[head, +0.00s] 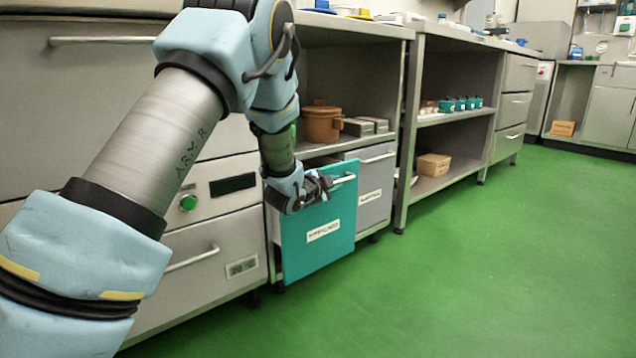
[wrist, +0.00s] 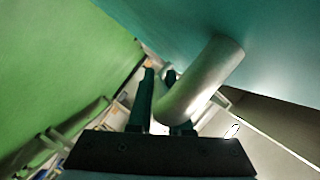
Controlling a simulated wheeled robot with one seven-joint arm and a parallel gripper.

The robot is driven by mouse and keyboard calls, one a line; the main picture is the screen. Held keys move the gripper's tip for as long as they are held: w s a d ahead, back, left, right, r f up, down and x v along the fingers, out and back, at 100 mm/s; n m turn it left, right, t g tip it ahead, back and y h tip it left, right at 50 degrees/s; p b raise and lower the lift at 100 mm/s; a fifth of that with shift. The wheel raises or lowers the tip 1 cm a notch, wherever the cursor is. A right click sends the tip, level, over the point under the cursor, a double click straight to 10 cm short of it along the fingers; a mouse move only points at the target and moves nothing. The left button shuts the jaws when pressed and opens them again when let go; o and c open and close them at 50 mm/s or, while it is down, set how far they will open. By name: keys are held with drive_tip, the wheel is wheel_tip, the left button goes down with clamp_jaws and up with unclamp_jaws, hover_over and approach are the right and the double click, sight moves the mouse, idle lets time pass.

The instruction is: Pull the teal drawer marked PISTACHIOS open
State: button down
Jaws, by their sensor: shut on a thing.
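The teal drawer (head: 318,250) is low in the steel cabinet, with a white label (head: 323,231) whose small lettering I cannot read clearly. Its front stands out from the cabinet, ahead of the grey drawer beside it, so it is partly open. Its silver bar handle (head: 345,179) is near the top edge. My gripper (head: 322,184) is at that handle, shut on it. In the wrist view the handle (wrist: 206,78) runs between the dark fingers of my gripper (wrist: 162,98), with the teal front (wrist: 270,45) close behind. The drawer's inside is hidden.
A grey drawer (head: 371,190) with its own handle is just right of the teal one. A panel with a green button (head: 188,203) is to the left. The open green floor (head: 470,260) in front is clear. A brown pot (head: 322,124) stands on the shelf above.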

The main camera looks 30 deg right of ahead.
drive_tip(key=s+d, duration=0.3)
drive_tip(key=s, duration=1.3)
drive_tip(key=shift+s+p, duration=0.25)
drive_tip(key=shift+p, duration=0.05)
drive_tip(key=shift+d, duration=0.1)
drive_tip(key=c, duration=0.8)
unclamp_jaws()
drive_tip(key=shift+c, duration=0.2)
drive_tip(key=p+v, duration=0.4)
drive_tip(key=v, duration=0.6)
drive_tip(key=shift+s+a, duration=0.2)
drive_tip(key=shift+a, duration=0.1)
drive_tip(key=shift+r, duration=0.1)
